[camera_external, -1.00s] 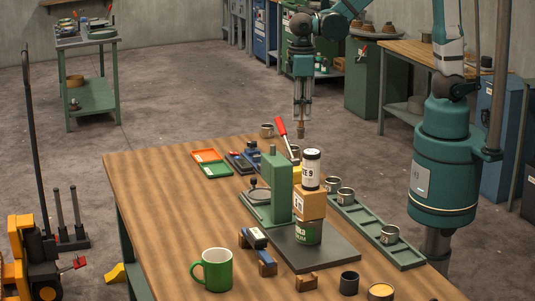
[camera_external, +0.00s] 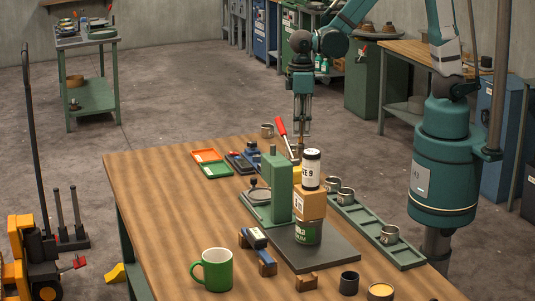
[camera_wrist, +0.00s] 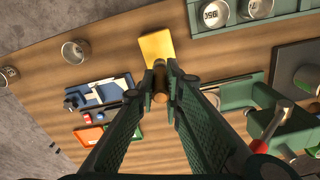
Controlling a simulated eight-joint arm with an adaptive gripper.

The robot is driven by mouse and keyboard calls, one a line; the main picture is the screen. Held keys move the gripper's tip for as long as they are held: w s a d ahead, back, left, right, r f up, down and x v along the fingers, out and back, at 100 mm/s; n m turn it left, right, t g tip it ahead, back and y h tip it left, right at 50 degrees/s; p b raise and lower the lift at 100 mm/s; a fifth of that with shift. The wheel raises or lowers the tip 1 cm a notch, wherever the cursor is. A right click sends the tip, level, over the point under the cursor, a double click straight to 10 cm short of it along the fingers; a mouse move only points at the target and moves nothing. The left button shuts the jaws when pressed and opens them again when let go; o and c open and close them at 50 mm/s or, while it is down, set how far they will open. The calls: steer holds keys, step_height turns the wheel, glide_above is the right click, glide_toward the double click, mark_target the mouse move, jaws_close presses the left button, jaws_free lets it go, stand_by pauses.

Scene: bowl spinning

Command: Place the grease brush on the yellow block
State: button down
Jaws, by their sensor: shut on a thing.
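My gripper (camera_external: 303,136) points down over the far right end of the table in the external view. In the wrist view, the fingertips (camera_wrist: 160,80) are shut on the grease brush (camera_wrist: 159,97), whose brown end shows between them. The brush is seen nearly end-on, so most of its shape is hidden. The yellow block (camera_wrist: 156,46) lies flat on the wood just above the fingertips in the wrist view. In the external view, only a small part of the yellow block (camera_external: 297,170) shows behind the green stand. I cannot tell whether brush and block touch.
A red-handled tool (camera_external: 281,127) leans upward near the gripper. The green stand (camera_external: 279,185) and a stack with a white can (camera_external: 311,168) rise nearby. A green tray (camera_external: 375,228) with tins runs along the right edge. Orange (camera_external: 208,155) and blue items lie left.

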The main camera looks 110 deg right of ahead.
mark_target(301, 143)
steer(key=shift+f, duration=0.1)
steer(key=shift+f, duration=2)
steer(key=shift+f, duration=0.15)
steer(key=c, duration=2.5)
jaws_free()
steer(key=shift+o, duration=0.2)
steer(key=shift+r, duration=0.25)
steer(key=shift+r, duration=5.9)
